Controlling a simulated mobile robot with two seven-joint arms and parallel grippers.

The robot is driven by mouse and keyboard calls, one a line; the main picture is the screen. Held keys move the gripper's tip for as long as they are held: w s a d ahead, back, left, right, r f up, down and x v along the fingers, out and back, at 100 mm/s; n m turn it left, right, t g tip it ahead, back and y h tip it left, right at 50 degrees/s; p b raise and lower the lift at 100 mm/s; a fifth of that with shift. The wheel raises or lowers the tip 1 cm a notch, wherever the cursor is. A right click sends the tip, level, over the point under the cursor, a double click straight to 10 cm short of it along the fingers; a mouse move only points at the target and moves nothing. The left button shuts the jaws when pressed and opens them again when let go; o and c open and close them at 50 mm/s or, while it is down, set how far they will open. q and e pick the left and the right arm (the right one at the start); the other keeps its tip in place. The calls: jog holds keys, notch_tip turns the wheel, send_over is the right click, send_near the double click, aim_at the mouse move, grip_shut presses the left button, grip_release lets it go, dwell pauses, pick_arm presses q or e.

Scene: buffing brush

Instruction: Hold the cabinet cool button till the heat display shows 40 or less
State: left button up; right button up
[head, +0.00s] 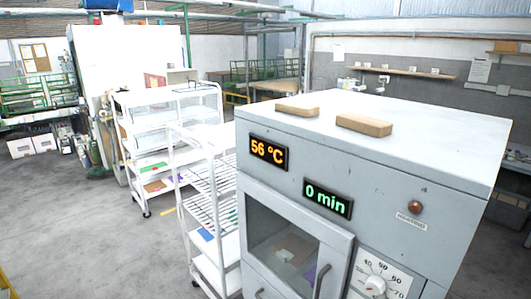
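The grey cabinet (400,165) stands at the right of the head view. Its heat display (269,152) reads 56 °C in orange. A second display (328,198) reads 0 min in green. A round reddish-brown button (415,207) sits on the upper right of the front, with a small label (411,222) under it too small to read. Nothing touches the button. A white dial (375,284) with numbers is lower down, cut by the frame's bottom edge. Neither of my grippers is in view.
The cabinet's windowed door (292,250) with a handle (320,280) looks shut. Two wooden blocks (297,110) (364,125) lie on the cabinet top. White shelf carts (150,150) (205,200) stand to its left. Grey floor at the lower left is clear.

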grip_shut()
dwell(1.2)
